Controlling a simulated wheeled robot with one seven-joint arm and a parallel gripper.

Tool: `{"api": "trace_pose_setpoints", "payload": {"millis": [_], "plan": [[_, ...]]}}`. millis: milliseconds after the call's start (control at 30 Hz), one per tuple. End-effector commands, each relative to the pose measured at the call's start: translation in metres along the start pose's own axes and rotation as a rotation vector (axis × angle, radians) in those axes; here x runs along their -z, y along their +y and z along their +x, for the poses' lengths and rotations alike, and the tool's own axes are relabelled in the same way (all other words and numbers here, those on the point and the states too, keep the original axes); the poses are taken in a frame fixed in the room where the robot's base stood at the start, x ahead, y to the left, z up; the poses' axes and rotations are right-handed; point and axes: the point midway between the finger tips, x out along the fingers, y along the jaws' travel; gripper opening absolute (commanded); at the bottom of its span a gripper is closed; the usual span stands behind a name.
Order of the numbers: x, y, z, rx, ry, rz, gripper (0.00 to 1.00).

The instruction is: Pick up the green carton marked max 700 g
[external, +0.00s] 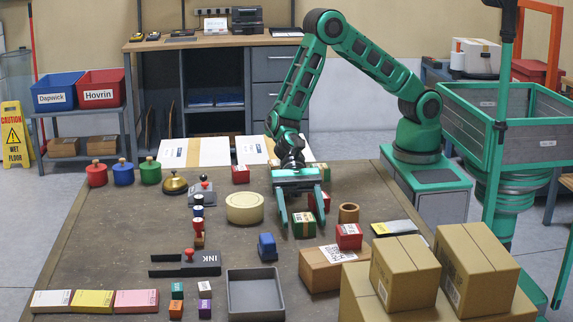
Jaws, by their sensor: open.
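A green carton (304,230) with a brown strip and a white label stands on the table right of centre. Its label is too small to read. My gripper (302,221) points down over it, with its two fingers spread to the left and right of the carton. The jaws are open and the fingertips are low, near the carton's sides; I cannot tell whether they touch it. A red carton (318,201) stands just behind, partly hidden by the right finger.
A red box (349,236) sits on a brown cardboard box (325,270) to the front right. A brown cup (348,213) stands right, a cream round tub (244,208) left, and a blue block (267,247) front left. A grey tray (231,300) lies at the front.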

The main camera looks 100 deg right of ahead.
Motion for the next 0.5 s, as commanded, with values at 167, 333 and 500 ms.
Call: {"api": "trace_pose_setpoints", "payload": {"millis": [167,333,500], "plan": [[-0.0003,-0.0001,0.0092,0.0,0.0,-0.001,0.64],[-0.0003,-0.0002,0.009,0.001,0.0,-0.001,0.64],[-0.0003,-0.0002,0.0088,0.001,0.0,-0.001,0.26]]}}
